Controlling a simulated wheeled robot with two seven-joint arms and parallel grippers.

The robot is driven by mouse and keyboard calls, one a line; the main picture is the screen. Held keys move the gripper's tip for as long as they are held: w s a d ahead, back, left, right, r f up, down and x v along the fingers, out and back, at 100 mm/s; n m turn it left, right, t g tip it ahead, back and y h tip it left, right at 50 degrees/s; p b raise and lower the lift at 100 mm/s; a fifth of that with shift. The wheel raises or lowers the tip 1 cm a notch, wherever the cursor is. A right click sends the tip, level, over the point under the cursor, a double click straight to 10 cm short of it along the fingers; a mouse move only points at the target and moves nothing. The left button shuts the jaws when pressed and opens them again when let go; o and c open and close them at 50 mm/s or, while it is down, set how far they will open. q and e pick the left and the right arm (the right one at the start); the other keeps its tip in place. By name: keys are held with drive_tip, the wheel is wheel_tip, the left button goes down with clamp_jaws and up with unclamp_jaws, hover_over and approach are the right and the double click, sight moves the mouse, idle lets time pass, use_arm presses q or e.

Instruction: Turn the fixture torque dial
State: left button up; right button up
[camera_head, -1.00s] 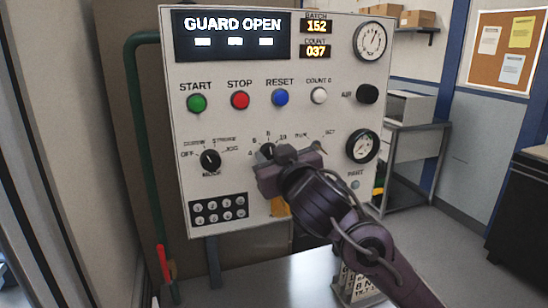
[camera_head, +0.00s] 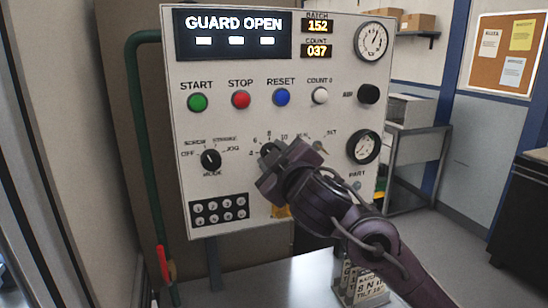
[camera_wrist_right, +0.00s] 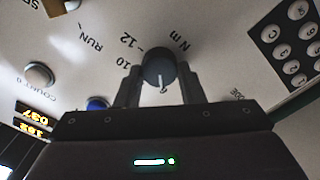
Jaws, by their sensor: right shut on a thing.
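The torque dial is a dark round knob on the front of a pale control panel (camera_head: 300,117), with a number scale around it. In the head view only part of the dial (camera_head: 267,150) shows behind my right gripper (camera_head: 283,161). In the right wrist view the dial (camera_wrist_right: 159,67) sits between the two fingers of my right gripper (camera_wrist_right: 160,86), which is shut on it. A white pointer mark shows on its face, and the marks 10, 12 and N m are readable beside it. My left gripper is not in view.
The mode knob (camera_head: 210,160) and a dark keypad (camera_head: 219,209) are left of the dial. Green, red and blue buttons (camera_head: 281,97) sit above it. A gauge (camera_head: 363,147) is to the right. A green pipe with a red lever (camera_head: 163,262) runs down the panel's left side.

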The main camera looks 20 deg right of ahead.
idle(0.3)
drive_tip(key=o, duration=1)
drive_tip(key=shift+s, duration=0.1)
drive_tip(key=s, duration=0.7)
drive_tip(key=shift+s+d, duration=0.1)
drive_tip(key=shift+s, duration=0.25)
